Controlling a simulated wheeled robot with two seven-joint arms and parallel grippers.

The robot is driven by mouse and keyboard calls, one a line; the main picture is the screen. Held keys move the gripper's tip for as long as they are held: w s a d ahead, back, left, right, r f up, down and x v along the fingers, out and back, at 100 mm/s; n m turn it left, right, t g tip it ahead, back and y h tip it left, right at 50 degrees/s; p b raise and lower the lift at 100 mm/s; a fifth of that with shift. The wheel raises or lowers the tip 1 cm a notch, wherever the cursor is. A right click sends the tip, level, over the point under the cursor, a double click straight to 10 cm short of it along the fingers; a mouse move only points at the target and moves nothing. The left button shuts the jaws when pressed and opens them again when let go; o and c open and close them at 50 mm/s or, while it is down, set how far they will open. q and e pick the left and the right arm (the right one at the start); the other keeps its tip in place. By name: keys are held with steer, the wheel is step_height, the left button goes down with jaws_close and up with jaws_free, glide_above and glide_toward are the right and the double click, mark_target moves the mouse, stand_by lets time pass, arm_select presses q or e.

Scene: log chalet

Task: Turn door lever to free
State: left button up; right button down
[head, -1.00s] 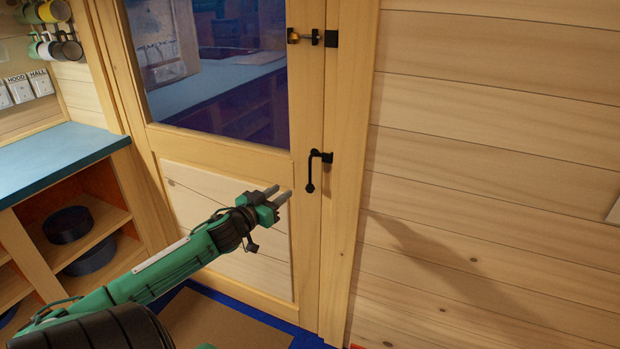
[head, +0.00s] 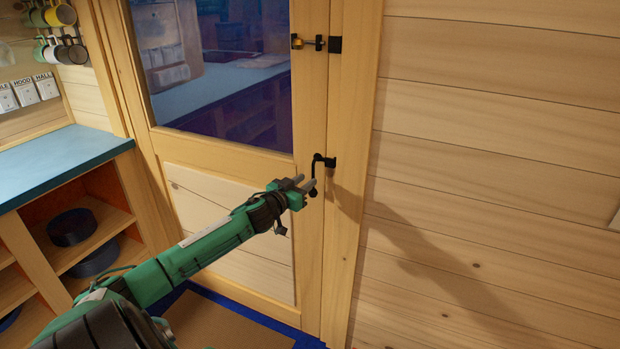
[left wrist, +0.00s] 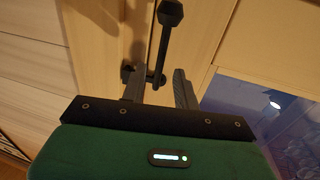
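The black door lever (head: 316,171) hangs down from its bracket at the door's right edge, with a ball end at the bottom. The fingers are apart, with gaps beside the shaft. I cannot tell whether either finger touches it. My right gripper is out of view.
A brass-and-black latch (head: 318,43) sits higher on the door edge. The wooden door (head: 225,160) has a glass pane and looks closed. A blue-topped shelf unit (head: 60,160) stands on the left. The plank wall (head: 490,150) on the right is clear.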

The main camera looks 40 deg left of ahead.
mark_target(310, 194)
arm_select(q)
steer(key=shift+w+a, duration=0.15)
steer(key=shift+w, duration=1.4)
jaws_close()
